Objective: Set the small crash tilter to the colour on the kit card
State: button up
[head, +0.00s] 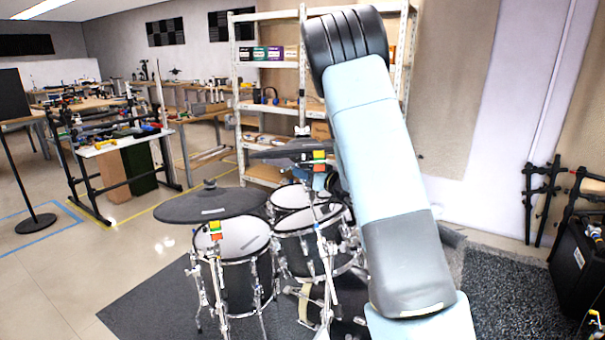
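A drum kit with white mesh pads stands on a dark rug. A dark cymbal pad (209,204) is at its left front, with a small block of red, green and yellow patches (215,229) on the stand just below. A second dark cymbal pad (287,152) is farther back, partly hidden by my arm, with a similar coloured block (319,156) beside it. I cannot tell which cymbal is the small crash or which colour is set. I cannot make out a kit card. My gripper is not visible; my arm crosses the right middle of the view.
Mesh drums (245,238) and thin chrome stands crowd the space left of my arm. White shelves (262,100) stand behind the kit. A black amplifier (580,262) and black racks are at the right. Open floor (90,265) lies at the left.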

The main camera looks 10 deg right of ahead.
jog(key=shift+w+a, duration=0.1)
jog(key=shift+w, duration=0.05)
grip_shut()
dwell(0.6)
